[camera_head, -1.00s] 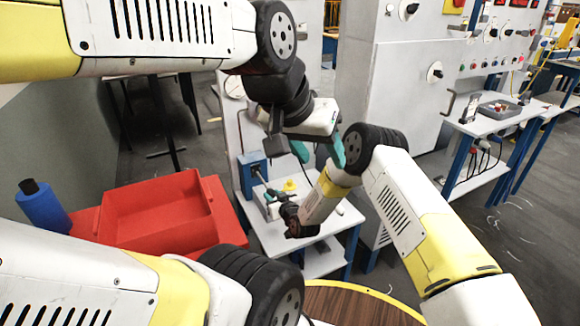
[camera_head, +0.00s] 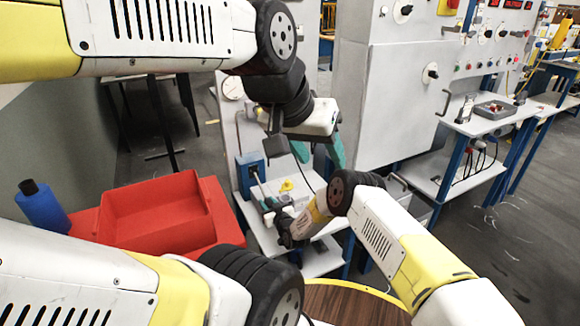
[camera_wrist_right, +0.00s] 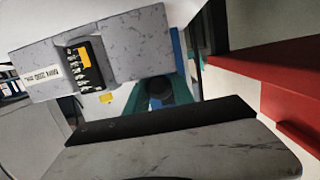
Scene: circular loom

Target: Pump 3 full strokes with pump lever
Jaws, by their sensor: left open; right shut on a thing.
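The pump is a blue block (camera_head: 250,168) on the pale bench in the head view. Its grey pump lever (camera_head: 260,189) slants down and right from the block towards my right gripper (camera_head: 273,209). My right gripper is shut on the lever's end, which is mostly hidden by the gripper. In the right wrist view, a dark round end of the lever (camera_wrist_right: 160,91) shows beside a teal finger. My left gripper (camera_head: 318,152) hangs above and to the right, open and empty, with teal fingers.
A red tray (camera_head: 155,215) and a blue bottle (camera_head: 43,208) stand at the left. A small yellow part (camera_head: 286,185) sits on the bench near the lever. A tall grey cabinet (camera_head: 385,110) stands behind and right. A round gauge (camera_head: 232,88) is above the pump.

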